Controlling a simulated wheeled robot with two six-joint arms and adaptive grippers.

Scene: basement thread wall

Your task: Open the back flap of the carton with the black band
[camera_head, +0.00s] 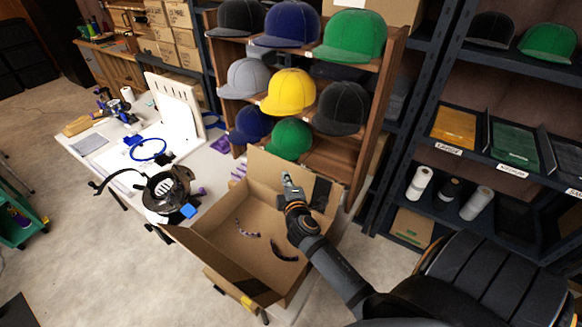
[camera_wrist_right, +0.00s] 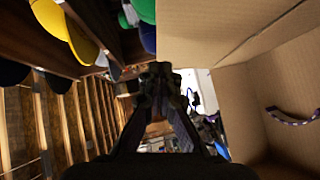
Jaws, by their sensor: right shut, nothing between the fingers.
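The open cardboard carton (camera_head: 206,248) sits at the table's near end, below the cap shelf. Its back flap (camera_head: 262,170) stands up at the far side. A dark patch (camera_head: 321,191) shows at that side's right end; I cannot tell if it is the black band. My right gripper (camera_head: 288,178) is shut and empty, in front of the back flap; whether they touch is unclear. In the right wrist view the shut fingers (camera_wrist_right: 161,72) are beside a cardboard panel (camera_wrist_right: 195,38). My arm hides part of the carton's right side. My left gripper is not in view.
Curved dark pieces (camera_head: 285,255) lie inside the carton. A wooden shelf (camera_head: 385,75) with several caps stands close behind it. A black device (camera_head: 166,190) and a blue hoop (camera_head: 148,149) are on the white table to the left.

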